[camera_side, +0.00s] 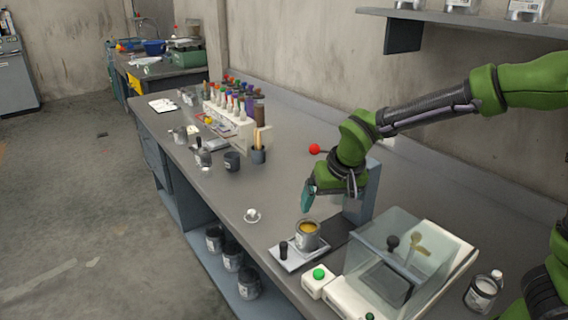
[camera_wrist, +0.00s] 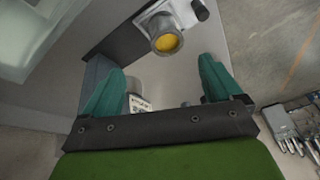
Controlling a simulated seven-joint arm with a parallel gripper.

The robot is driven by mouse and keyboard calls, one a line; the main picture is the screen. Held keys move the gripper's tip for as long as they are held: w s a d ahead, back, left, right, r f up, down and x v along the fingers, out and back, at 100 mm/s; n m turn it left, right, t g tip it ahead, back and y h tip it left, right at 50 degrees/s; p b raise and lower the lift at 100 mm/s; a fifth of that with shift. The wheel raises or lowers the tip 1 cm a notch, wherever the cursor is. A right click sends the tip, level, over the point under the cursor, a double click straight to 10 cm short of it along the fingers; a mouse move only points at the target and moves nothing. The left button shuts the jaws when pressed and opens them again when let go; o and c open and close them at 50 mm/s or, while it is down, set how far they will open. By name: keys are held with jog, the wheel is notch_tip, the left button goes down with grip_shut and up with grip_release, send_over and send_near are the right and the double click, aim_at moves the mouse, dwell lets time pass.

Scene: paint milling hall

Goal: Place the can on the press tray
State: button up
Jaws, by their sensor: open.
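The can (camera_side: 307,237) is a small open metal can with yellow contents. It stands upright on the pale press tray (camera_side: 287,262), near the tray's back edge and beside a black knob (camera_side: 283,248). The wrist view shows the can (camera_wrist: 166,42) from above, with the tray (camera_wrist: 182,12) beyond it. My gripper (camera_side: 309,192) is open, with teal fingers, above the can and a little behind it. In the wrist view my gripper (camera_wrist: 160,88) has nothing held between its fingers, and the can lies beyond the fingertips, apart from them.
The grey press column (camera_side: 366,192) stands close behind my gripper, with a red ball (camera_side: 314,149) nearby. A clear-walled balance (camera_side: 395,262) is at the right. A green-button box (camera_side: 318,279) sits near the tray. Bottles in a rack (camera_side: 235,112) stand farther left; the bench between is mostly free.

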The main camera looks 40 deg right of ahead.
jog(key=s+d+r, duration=0.1)
jog(key=s+r, duration=0.1)
jog(key=s, duration=0.1)
jog(key=s+d+r+y, duration=0.1)
jog(key=s+r, duration=0.1)
jog(key=s, duration=0.1)
jog(key=s+d+r+t+y, duration=0.1)
jog(key=s+r, duration=0.1)
jog(key=s, duration=0.1)
jog(key=shift+r, duration=0.3)
jog(key=s+r+t, duration=0.1)
jog(key=s+t, duration=0.1)
jog(key=s, duration=0.6)
jog(key=shift+s+d+r+n+y, duration=0.2)
jog(key=shift+s+r+n+y, duration=0.05)
jog(key=shift+r+n+y, duration=0.15)
